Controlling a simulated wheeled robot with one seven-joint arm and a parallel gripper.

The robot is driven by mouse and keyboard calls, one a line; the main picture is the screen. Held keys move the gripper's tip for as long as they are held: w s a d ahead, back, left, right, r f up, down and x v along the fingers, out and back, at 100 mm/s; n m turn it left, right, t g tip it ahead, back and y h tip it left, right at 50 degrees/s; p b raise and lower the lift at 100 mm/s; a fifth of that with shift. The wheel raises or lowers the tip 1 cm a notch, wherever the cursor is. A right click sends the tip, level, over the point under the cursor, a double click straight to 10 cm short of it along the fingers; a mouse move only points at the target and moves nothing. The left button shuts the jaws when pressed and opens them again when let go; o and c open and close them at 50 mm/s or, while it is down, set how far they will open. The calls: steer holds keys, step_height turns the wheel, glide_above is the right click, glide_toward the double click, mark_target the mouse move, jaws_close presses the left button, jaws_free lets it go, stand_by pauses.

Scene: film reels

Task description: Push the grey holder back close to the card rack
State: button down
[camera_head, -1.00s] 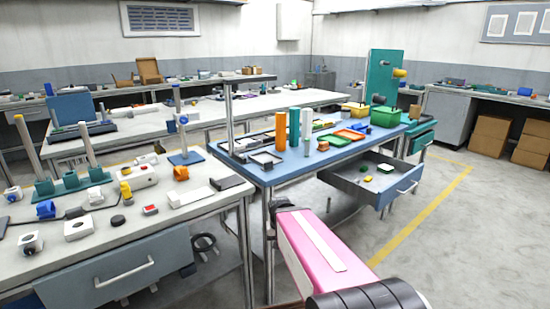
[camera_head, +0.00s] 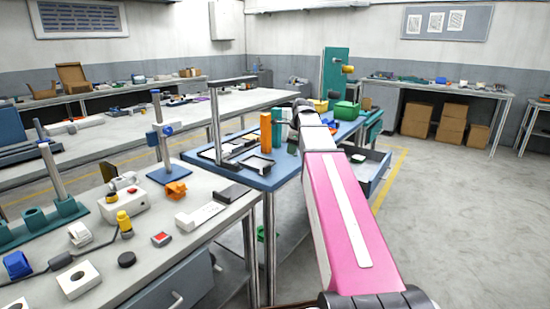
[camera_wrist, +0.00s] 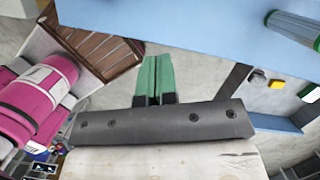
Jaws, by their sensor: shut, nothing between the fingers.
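My gripper (camera_wrist: 155,58) shows in the wrist view, its green fingers together and nothing between them, near the edge of the blue table (camera_wrist: 180,25). In the head view my arm reaches toward this table (camera_head: 282,178), and the gripper end cannot be made out. Dark shallow frames (camera_head: 258,165) lie on the table's left part, beside an orange cylinder (camera_head: 266,130) and a teal one (camera_head: 277,134). I cannot tell which thing is the grey holder or the card rack; my arm hides part of the tabletop.
An open drawer (camera_head: 374,169) sticks out at the blue table's right. The grey workbench (camera_head: 150,235) at left is crowded. Boxes (camera_head: 455,130) lie under the far bench; the right-hand floor is clear.

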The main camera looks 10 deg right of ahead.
mark_target(262, 163)
steer(key=shift+m, duration=0.7)
steer(key=w+f, duration=0.1)
steer(key=f, duration=0.1)
steer(key=w+a+f, duration=0.1)
steer(key=f, duration=0.2)
steer(key=w+a+f, duration=0.1)
steer(key=f, duration=0.1)
steer(key=shift+f, duration=0.15)
steer(key=shift+w+a, duration=0.7)
steer(key=shift+a, duration=0.35)
steer(key=shift+w+a, duration=0.35)
steer(key=shift+a, duration=0.3)
steer(key=w+a, duration=0.2)
steer(key=a, duration=0.1)
steer(key=w+a, duration=0.1)
steer(key=a, duration=0.1)
steer(key=shift+a, duration=0.25)
